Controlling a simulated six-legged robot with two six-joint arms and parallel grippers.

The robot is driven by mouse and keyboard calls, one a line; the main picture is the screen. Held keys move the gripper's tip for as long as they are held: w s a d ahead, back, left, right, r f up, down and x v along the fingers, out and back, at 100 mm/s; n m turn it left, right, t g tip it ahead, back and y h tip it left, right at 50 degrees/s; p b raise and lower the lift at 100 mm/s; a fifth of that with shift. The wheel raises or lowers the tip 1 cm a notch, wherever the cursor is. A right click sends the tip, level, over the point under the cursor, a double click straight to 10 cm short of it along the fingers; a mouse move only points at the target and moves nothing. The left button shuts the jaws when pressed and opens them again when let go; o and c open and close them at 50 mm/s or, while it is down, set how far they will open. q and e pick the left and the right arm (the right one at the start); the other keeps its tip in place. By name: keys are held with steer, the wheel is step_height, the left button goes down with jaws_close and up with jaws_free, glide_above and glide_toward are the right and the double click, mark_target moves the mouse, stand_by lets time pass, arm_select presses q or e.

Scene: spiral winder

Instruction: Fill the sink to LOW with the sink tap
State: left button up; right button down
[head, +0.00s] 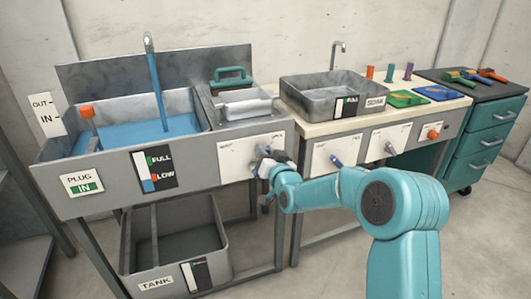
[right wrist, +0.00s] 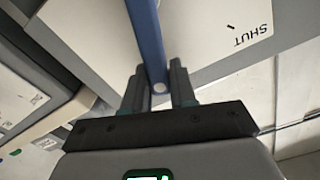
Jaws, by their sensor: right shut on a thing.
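The sink (head: 200,100) is the large grey basin at the left in the head view, with blue water (head: 125,135) in it. A blue stream (head: 158,95) runs down from the sink tap spout (head: 149,42). The level gauge (head: 153,168) on the sink's front reads FULL and LOW; its blue column stands around the LOW mark, but exactly where is too small to tell. My right gripper (head: 266,160) is at the white panel right of the gauge. In the right wrist view its fingers (right wrist: 159,88) are shut on a blue lever (right wrist: 146,35). My left gripper is out of view.
The plug sign (head: 83,183) reads IN, near an orange-topped plug rod (head: 88,115). A tank (head: 205,265) stands below the sink. A second basin (head: 300,103) and more handle panels (head: 385,145) are to the right. A label (right wrist: 250,38) reads SHUT.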

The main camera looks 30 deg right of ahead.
steer(key=shift+w+a+n+b, duration=0.2)
steer(key=shift+a+n+b, duration=0.7)
steer(key=shift+n, duration=0.4)
steer(key=n, duration=0.1)
steer(key=a+n+b, duration=0.1)
steer(key=shift+w+a+r+n, duration=0.1)
steer(key=shift+w+a+n, duration=0.1)
steer(key=shift+a+n, duration=0.1)
steer(key=n, duration=0.1)
steer(key=a+n, duration=0.1)
steer(key=n, duration=0.1)
steer(key=a+n, duration=0.1)
steer(key=shift+w+a+f+b, duration=0.2)
steer(key=shift+w+f+b, duration=0.1)
steer(key=shift+f+b, duration=0.05)
steer(key=shift+w+a+f+n, duration=0.1)
steer(key=shift+a+f+n, duration=0.2)
steer(key=shift+n, duration=0.55)
steer(key=shift+w+a+f+n, duration=0.15)
steer(key=shift+a+n, duration=0.25)
steer(key=shift+n, duration=0.45)
steer(key=shift+s+f, duration=0.1)
steer(key=c, duration=1)
jaws_free()
